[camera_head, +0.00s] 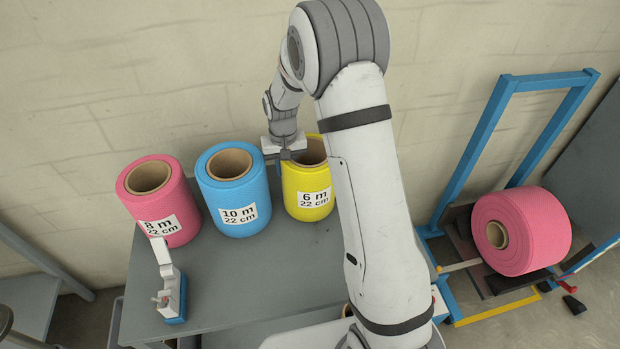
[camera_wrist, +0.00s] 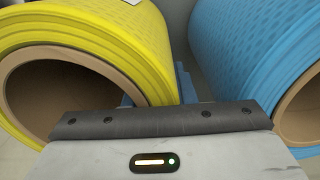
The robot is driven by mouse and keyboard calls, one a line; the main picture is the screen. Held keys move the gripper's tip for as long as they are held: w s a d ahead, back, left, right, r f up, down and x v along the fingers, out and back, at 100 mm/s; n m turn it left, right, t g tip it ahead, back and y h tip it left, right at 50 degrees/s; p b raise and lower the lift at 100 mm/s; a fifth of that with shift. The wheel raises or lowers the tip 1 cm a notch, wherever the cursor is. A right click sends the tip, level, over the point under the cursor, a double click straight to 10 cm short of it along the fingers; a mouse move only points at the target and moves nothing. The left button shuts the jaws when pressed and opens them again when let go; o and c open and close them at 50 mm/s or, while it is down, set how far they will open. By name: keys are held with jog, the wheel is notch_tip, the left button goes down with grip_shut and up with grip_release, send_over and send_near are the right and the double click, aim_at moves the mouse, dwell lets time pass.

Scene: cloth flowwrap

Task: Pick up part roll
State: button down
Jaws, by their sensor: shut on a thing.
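A yellow roll (camera_head: 310,190) with a white label reading "6 m 22 cm" stands upright on the grey table. My gripper (camera_head: 288,162) reaches down at its left upper edge and is shut on its wall. In the wrist view the yellow roll (camera_wrist: 100,30) fills the left side, and my gripper (camera_wrist: 155,97) has one blue finger at its core opening and one in the gap beside the blue roll (camera_wrist: 255,45). The blue roll (camera_head: 232,190), labelled "10 m 22 cm", stands just left of the yellow one. My arm hides the yellow roll's right side.
A pink roll (camera_head: 158,200) labelled "8 m 22 cm" stands at the table's left. A white and blue tool (camera_head: 170,285) is on the grey table (camera_head: 235,285) near its front left. A larger pink roll (camera_head: 530,230) lies on a blue-framed cart (camera_head: 470,150) at right.

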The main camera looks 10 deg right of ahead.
jog(key=shift+r, duration=0.1)
dwell(0.3)
notch_tip(320, 180, up, 10)
jog(key=shift+b, duration=0.85)
jog(key=c, duration=1.8)
grip_release()
grip_shut()
